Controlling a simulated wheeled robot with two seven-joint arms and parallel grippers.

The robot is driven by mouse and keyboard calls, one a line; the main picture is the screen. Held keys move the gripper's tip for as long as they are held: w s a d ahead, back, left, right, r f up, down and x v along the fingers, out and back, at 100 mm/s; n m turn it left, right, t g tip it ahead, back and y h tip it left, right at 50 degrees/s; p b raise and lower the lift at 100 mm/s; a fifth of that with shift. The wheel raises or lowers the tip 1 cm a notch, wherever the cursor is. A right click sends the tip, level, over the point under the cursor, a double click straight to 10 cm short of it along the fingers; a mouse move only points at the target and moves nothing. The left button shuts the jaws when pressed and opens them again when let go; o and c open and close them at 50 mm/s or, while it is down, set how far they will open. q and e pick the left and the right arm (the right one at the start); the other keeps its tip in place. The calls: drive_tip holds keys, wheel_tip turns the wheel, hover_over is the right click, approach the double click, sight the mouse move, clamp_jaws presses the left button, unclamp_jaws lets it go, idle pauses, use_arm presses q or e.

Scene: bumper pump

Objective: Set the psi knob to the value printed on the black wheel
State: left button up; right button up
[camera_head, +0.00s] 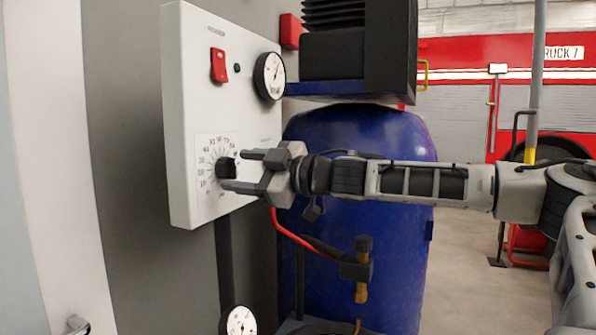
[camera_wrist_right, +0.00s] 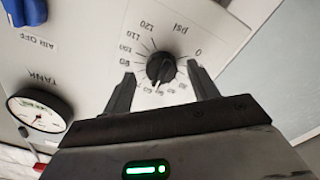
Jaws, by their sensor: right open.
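The black psi knob (camera_head: 226,167) sits on the white control panel (camera_head: 185,100), in the middle of a printed number scale. In the right wrist view the knob (camera_wrist_right: 160,67) appears with the scale upside down; the small numbers near its lower side are hard to read. My right gripper (camera_head: 238,171) is open in front of the panel, its fingers on either side of the knob. In the wrist view the fingers (camera_wrist_right: 161,73) flank it with gaps. A dark tyre (camera_head: 336,327) shows partly at the bottom edge; no printed value is readable on it. My left gripper is not in view.
A red switch (camera_head: 219,65) and a round gauge (camera_head: 270,76) are on the panel above the knob. A large blue tank (camera_head: 400,250) stands behind my right arm. A second gauge (camera_head: 239,321) is low down. A red truck (camera_head: 465,55) stands behind.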

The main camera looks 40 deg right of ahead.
drive_tip(key=shift+s+d+r+p, duration=0.15)
drive_tip(key=shift+s+r+p, duration=0.15)
drive_tip(key=shift+s, duration=0.2)
drive_tip(key=shift+v, duration=0.9)
drive_tip(key=shift+s+d+f+p, duration=0.15)
drive_tip(key=shift+s+p, duration=0.3)
drive_tip(key=shift+s, duration=0.1)
drive_tip(key=b, duration=0.4)
approach(236, 168)
drive_tip(key=v, duration=0.5)
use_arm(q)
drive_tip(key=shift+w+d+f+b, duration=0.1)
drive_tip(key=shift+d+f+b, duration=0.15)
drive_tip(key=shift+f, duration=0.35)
use_arm(e)
drive_tip(key=shift+v, duration=0.8)
drive_tip(key=shift+f, duration=0.25)
